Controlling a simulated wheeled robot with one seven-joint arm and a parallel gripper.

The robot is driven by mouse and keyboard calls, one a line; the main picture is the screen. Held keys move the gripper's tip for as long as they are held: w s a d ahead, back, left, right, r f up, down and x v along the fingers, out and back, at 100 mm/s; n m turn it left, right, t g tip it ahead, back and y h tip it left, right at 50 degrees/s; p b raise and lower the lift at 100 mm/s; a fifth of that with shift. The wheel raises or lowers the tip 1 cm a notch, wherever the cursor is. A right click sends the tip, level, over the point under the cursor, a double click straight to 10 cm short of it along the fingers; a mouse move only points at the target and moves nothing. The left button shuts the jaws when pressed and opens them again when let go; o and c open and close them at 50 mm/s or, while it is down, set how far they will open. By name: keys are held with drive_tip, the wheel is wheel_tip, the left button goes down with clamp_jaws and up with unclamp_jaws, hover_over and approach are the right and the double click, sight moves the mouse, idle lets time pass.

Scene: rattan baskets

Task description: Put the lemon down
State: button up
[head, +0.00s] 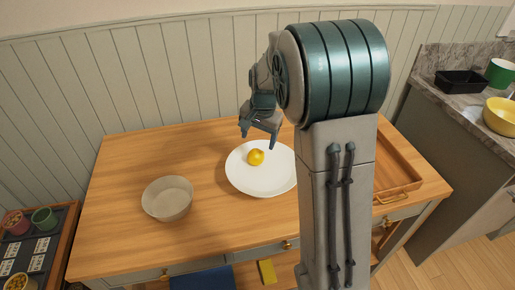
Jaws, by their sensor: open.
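A yellow lemon (256,157) lies on a round white plate (262,181) on the wooden table. My gripper (258,141) is open and empty, with its fingers pointing down just above the lemon in the picture. A gap shows between the fingers and the lemon, though the exact height is hard to judge. My arm hides the right edge of the plate.
A pale bowl (168,199) stands on the table left of the plate. A wooden tray (397,176) lies at the table's right, partly behind my arm. The wooden table top (125,165) is clear at the back left. A panelled wall (180,80) rises behind.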

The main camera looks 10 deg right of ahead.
drive_tip(key=s+r+n, duration=0.3)
drive_tip(key=s+r, duration=0.5)
drive_tip(key=s, duration=0.4)
drive_tip(key=s+f+n+t, duration=0.1)
drive_tip(key=s+n, duration=0.3)
drive_tip(key=s, duration=1)
drive_tip(key=shift+s+a+f+n+h, duration=0.15)
drive_tip(key=shift+a+f+n+h, duration=0.15)
drive_tip(key=shift+f+n, duration=0.1)
